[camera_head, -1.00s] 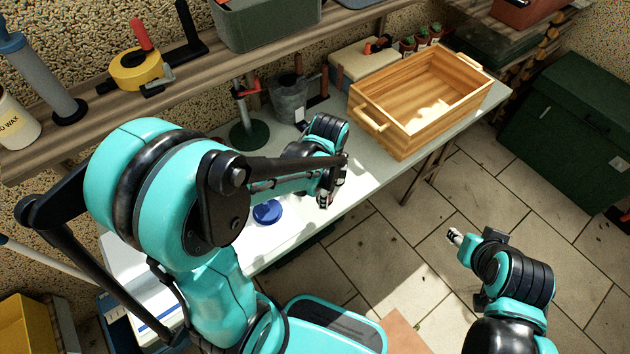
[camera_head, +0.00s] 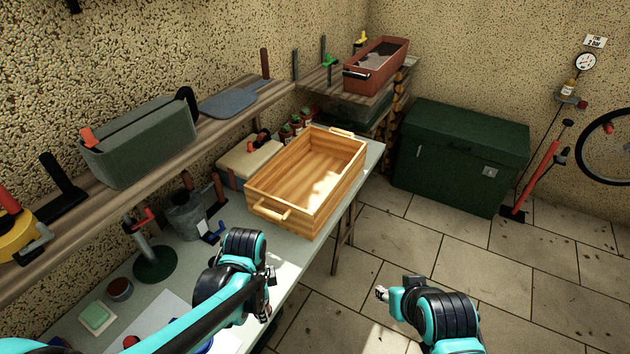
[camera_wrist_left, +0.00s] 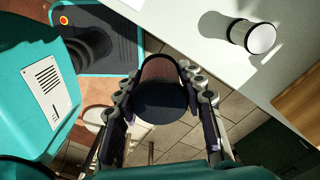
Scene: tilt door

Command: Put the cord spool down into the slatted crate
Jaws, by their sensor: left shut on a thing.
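The slatted crate (camera_head: 262,203) is pale wood with an end handle and stands empty on the workbench. My left gripper (camera_head: 269,292) is in front of the crate's near end, apart from it, beside the bench's front edge. In the left wrist view, my left gripper (camera_wrist_left: 161,112) is shut on the cord spool (camera_wrist_left: 160,103), a cylinder with a dark round end and a reddish-brown side. The spool cannot be made out in the head view. A corner of the crate (camera_wrist_left: 302,102) shows at the right of the wrist view. My right gripper (camera_head: 381,293) is over the floor; its fingers are too small to read.
The workbench (camera_head: 290,250) has a dark-based stand (camera_head: 154,264) and a grey bucket (camera_head: 186,220) left of the crate. A shelf with a grey-green bin (camera_head: 145,150) runs behind. A green chest (camera_head: 460,155) stands at right. The tiled floor before the bench is open.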

